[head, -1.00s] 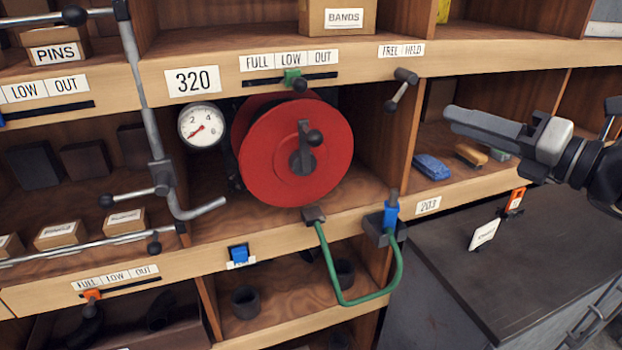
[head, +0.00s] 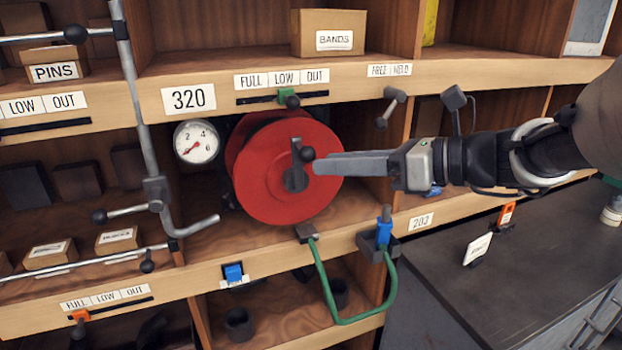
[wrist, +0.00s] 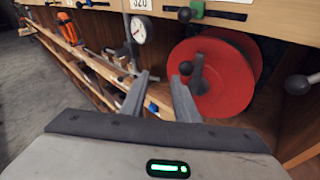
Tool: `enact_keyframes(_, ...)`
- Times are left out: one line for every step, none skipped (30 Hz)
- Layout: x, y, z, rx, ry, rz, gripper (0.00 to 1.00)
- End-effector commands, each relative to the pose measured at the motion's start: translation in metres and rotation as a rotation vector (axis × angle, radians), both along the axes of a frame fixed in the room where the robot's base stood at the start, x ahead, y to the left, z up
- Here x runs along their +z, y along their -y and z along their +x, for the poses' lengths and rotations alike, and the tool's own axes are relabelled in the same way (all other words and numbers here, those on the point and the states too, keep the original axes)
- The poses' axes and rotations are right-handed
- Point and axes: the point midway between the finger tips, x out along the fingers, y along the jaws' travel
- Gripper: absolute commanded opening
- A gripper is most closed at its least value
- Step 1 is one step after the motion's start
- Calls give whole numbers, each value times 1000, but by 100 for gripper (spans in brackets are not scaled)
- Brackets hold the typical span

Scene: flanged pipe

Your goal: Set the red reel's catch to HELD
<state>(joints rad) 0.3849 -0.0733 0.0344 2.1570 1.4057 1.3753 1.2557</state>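The red reel (head: 265,185) sits in the bay marked 320, with a crank and dark knob on its face. It also shows in the wrist view (wrist: 210,92). Its catch (head: 389,108) is a short grey lever under the FREE / HELD label (head: 390,70). The lever hangs down and slants left, toward the FREE side. A dark knob at the right of the wrist view (wrist: 297,85) looks like the catch's. My gripper (head: 318,164) is in front of the reel, left of and below the catch. In the wrist view its two fingers (wrist: 161,78) are apart with nothing between them.
A FULL / LOW / OUT slider with a green tab (head: 286,96) is above the reel. A gauge (head: 196,142) and a bent grey rod (head: 148,130) stand to the left. A green hose or handle (head: 328,290) hangs below. A dark cabinet top (head: 480,260) is at the lower right.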

Motion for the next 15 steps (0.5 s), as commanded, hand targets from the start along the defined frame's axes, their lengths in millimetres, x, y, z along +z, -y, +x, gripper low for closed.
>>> enact_keyframes(-2,-11,-5,31,24,-26,28)
enact_keyframes(-3,-16,-7,49,38,-42,28)
enact_keyframes(-5,-23,-10,71,56,-62,28)
enact_keyframes(-6,-28,-13,87,70,-78,28)
enact_keyframes(-6,-32,-16,105,89,-99,28)
enact_keyframes(-7,-37,-24,134,121,-141,28)
enact_keyframes(-10,-41,-28,156,142,-170,28)
enact_keyframes(-11,-44,-32,175,163,-196,28)
enact_keyframes(-14,-48,-38,200,189,-229,28)
enact_keyframes(-16,-50,-41,218,209,-252,28)
enact_keyframes(-18,-52,-45,235,225,-273,28)
enact_keyframes(-20,-55,-49,256,247,-297,28)
enact_keyframes(-21,-56,-52,270,261,-314,28)
enact_keyframes(-22,-57,-54,281,274,-328,28)
enact_keyframes(-24,-58,-57,295,288,-346,28)
